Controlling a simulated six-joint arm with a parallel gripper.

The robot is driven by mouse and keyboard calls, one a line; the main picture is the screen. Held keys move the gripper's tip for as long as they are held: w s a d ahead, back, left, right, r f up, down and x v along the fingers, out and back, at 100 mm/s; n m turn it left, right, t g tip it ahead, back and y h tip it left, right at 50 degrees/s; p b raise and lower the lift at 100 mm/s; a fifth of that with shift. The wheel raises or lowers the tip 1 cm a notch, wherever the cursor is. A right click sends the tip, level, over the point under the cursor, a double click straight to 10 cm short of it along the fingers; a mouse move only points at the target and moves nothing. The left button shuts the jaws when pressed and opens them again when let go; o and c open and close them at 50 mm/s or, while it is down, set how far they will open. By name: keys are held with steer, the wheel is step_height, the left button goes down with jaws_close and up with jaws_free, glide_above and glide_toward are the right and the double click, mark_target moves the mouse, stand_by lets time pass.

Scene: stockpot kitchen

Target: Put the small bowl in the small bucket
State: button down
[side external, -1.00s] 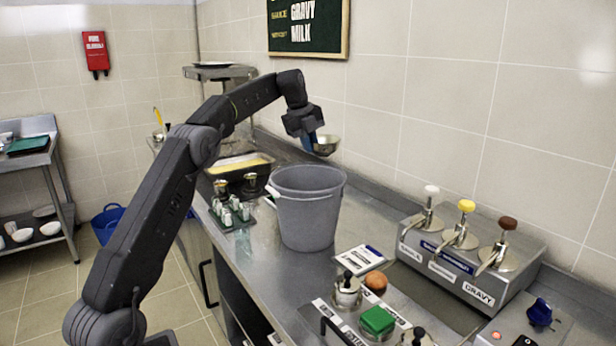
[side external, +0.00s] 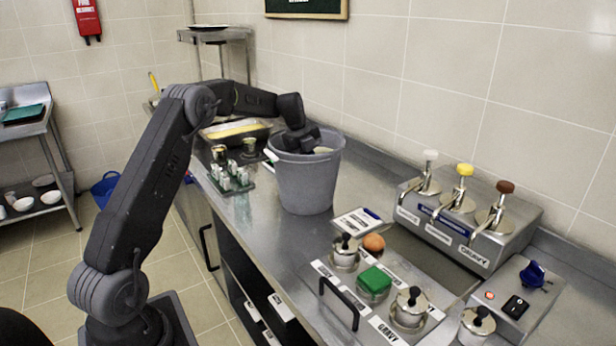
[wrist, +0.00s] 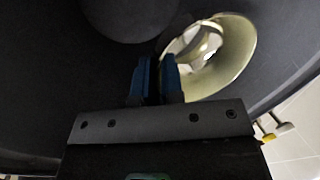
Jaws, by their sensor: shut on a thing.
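The small bucket (side external: 306,188) is a grey pail standing upright on the steel counter. My gripper (wrist: 157,77) reaches down into the mouth of the bucket, and its blue fingers are shut on the rim of the small bowl. The small bowl (wrist: 232,62) is shiny and metallic, tilted, and right of the fingers in the wrist view, with the dark bucket interior around it. In the side view only a bit of the bowl (side external: 322,150) shows at the bucket's rim; my gripper hides part of it.
A dispenser with several pumps (side external: 468,225) stands to the right against the wall. Lidded pots and a green block (side external: 374,281) are in front. A rack of small jars (side external: 231,179) stands left of the bucket. A tray with yellow contents (side external: 233,131) is behind.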

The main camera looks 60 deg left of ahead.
steer(key=shift+f, duration=3.05)
steer(key=shift+f, duration=0.2)
steer(key=shift+f, duration=0.35)
steer(key=shift+f, duration=0.1)
steer(key=c, duration=1.2)
jaws_free()
steer(key=shift+c, duration=0.2)
steer(key=v, duration=1.3)
steer(key=shift+w, duration=0.2)
